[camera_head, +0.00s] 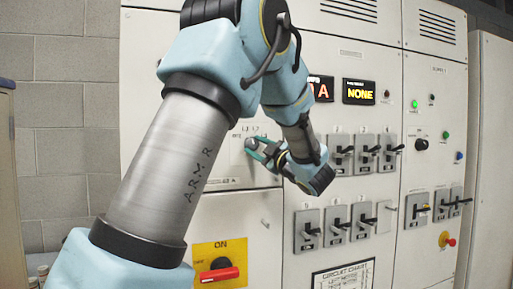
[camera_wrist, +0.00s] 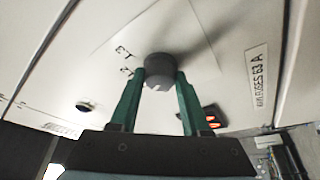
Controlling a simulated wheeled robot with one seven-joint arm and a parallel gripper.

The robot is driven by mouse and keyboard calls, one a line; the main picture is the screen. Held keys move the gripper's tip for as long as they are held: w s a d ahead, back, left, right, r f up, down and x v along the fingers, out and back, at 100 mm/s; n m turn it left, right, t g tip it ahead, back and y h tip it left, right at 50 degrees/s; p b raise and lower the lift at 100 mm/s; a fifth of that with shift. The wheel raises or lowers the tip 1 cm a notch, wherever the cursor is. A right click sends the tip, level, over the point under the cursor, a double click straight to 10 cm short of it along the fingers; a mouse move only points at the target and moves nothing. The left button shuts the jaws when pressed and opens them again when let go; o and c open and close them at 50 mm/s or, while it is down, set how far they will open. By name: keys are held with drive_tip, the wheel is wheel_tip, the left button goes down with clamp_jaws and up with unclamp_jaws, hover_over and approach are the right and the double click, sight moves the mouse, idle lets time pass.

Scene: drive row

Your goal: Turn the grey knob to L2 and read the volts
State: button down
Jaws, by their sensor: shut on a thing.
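The grey knob (camera_wrist: 160,70) is a short round knob on a pale plate of the cabinet front. My gripper (camera_wrist: 160,82) has its two green fingers on either side of the knob, shut on it. In the head view the knob (camera_head: 251,143) sits between the fingertips, partly covered by them. Small marks are printed beside the knob, but I cannot read which one it points to. A display with red characters (camera_head: 321,89) is partly hidden by my arm; only an "A" shows clearly.
Several black lever switches (camera_head: 340,155) stick out right of my gripper. A red handle on a yellow plate (camera_head: 220,273) marked ON is below. A red and yellow button (camera_head: 447,240) is at lower right. A "fuses 63 A" label (camera_wrist: 258,77) is beside the knob.

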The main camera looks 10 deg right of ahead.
drive_tip(key=m+b, duration=0.1)
drive_tip(key=m, duration=0.1)
drive_tip(key=m+t+h+b, duration=0.1)
drive_tip(key=m, duration=0.1)
drive_tip(key=shift+a+f+t, duration=0.15)
drive_tip(key=shift+t, duration=0.15)
drive_tip(key=shift+a+m+t+h+b, duration=0.1)
drive_tip(key=shift+m+t+h+b, duration=0.5)
drive_tip(key=shift+m, duration=1.05)
drive_tip(key=shift+a+m+t+h+b, duration=0.1)
drive_tip(key=shift+m+t+h, duration=0.1)
drive_tip(key=shift+m+h, duration=1.15)
drive_tip(key=shift+m+y, duration=0.35)
drive_tip(key=shift+m, duration=0.15)
drive_tip(key=shift+d+r, duration=0.1)
drive_tip(key=shift+r, duration=0.1)
drive_tip(key=shift+c, duration=1.8)
unclamp_jaws()
drive_tip(key=shift+f, duration=0.1)
